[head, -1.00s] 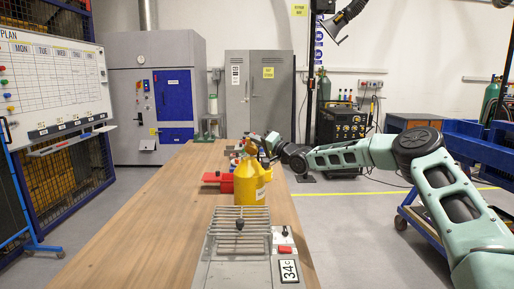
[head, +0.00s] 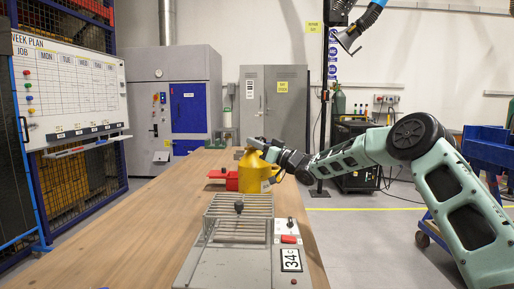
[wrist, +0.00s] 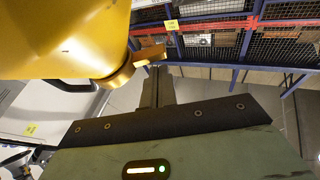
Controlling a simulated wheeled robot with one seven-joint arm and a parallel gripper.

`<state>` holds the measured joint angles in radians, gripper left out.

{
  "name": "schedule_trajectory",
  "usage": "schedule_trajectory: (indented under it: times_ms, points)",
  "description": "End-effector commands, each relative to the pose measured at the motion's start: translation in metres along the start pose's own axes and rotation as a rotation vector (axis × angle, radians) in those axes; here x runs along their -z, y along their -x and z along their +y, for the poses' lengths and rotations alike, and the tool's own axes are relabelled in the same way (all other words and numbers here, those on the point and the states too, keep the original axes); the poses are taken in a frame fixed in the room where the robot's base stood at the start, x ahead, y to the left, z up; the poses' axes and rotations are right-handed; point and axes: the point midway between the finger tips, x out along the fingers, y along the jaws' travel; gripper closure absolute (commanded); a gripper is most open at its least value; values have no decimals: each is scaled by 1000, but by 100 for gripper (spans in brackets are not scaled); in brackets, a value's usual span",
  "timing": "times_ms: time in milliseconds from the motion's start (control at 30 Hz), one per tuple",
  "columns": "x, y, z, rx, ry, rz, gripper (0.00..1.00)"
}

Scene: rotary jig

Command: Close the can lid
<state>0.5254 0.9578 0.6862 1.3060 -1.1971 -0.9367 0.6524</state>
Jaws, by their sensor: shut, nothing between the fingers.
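The yellow can (head: 252,174) stands on the wooden table beyond the grey jig. In the wrist view the can (wrist: 60,38) fills the upper left, close to the camera. A yellow tab-like part (wrist: 148,55) sticks out from it beside my fingers; I cannot tell whether this is the lid or how far the lid is open.
A grey jig (head: 225,265) with a slatted rack (head: 238,215) stands in front of the can. A red object (head: 224,178) lies to the can's left. The wooden table (head: 130,245) is clear on its left side. A whiteboard (head: 70,95) stands at the left.

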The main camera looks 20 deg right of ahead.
Motion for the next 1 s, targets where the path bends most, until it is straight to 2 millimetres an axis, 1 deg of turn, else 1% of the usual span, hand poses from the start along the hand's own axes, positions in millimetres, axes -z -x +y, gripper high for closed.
schedule_trajectory:
  times_ms: [33, 200, 400, 867, 1000]
  points:
    - [-4, 1, -1, 10, 25, 1, 100]
    - [-8, 3, -1, 31, 90, 1, 100]
    - [-10, 3, -2, 45, 126, 0, 100]
    - [-10, 4, -2, 47, 133, 0, 100]
    - [-7, 1, -4, 47, 133, 0, 100]
